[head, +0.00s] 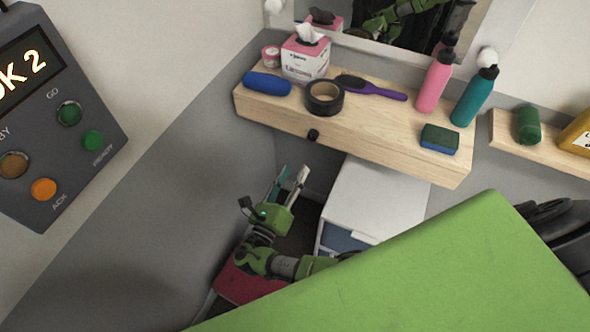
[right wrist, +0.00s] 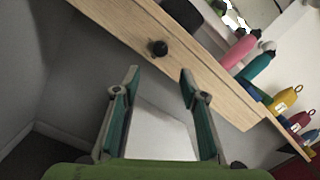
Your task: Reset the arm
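My right arm is green, and its gripper (head: 292,178) shows in the head view below the wooden shelf, near the grey wall. In the right wrist view the two teal-padded fingers of the right gripper (right wrist: 158,74) are spread apart with nothing between them. They point toward the shelf's front with its dark round knob (right wrist: 158,48), apart from it as far as I can tell. My left gripper is not in either view.
The wooden shelf (head: 375,132) holds a blue case (head: 267,83), tissue box (head: 305,58), black tape roll (head: 324,97), purple brush (head: 372,88), sponge (head: 439,139) and pink (head: 435,81) and teal (head: 474,97) bottles. A white cabinet (head: 377,198) stands below. A button panel (head: 52,120) hangs left.

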